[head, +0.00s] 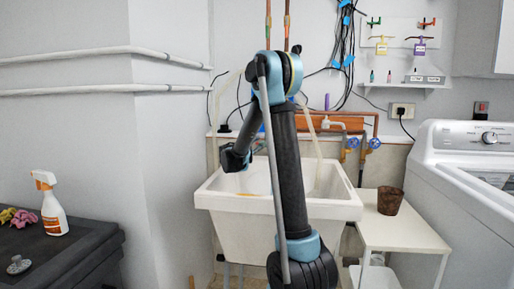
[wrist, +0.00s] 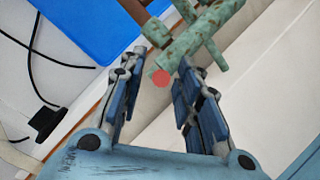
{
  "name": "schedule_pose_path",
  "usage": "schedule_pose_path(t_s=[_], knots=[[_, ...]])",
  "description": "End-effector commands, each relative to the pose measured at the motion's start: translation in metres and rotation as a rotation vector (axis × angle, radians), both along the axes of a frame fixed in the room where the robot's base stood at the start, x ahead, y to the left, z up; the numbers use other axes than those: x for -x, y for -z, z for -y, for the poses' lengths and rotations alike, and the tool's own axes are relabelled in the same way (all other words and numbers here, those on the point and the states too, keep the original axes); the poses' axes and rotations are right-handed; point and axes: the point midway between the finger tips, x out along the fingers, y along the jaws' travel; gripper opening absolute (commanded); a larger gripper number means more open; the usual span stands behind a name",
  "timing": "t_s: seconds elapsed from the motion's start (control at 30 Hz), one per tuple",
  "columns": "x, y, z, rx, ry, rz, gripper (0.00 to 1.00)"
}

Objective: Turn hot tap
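A worn green metal tap (wrist: 200,38) shows at the top of the wrist view, with crossing bars and a round red end (wrist: 161,78) facing me. My gripper (wrist: 163,58) is open, with one finger on each side of the red end. Whether either finger touches the tap cannot be told. In the head view my arm reaches over the white sink (head: 215,203). The tap is hidden there behind my arm, and my fingers cannot be made out.
Blue-handled valves (head: 374,143) and copper pipes are on the wall right of my arm. A small white table (head: 400,235) with a brown pot (head: 390,200) and a washing machine (head: 470,210) stand right. A spray bottle (head: 52,208) stands left. A black cable (wrist: 35,75) runs left in the wrist view.

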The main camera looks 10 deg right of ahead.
Motion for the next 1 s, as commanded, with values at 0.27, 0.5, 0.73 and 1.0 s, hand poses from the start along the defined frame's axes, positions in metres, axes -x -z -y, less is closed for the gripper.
schedule_pose_path(t_s=[0.27,0.5,0.73,1.0], knots=[[-0.0087,0.0001,0.0076,0.000,0.001,0.000,0.31],[-0.0085,0.0001,0.0076,0.000,0.001,0.000,0.20],[-0.0084,0.0002,0.0084,0.000,0.002,0.000,0.00],[-0.0085,-0.0005,0.0123,-0.002,0.006,-0.009,0.00]])
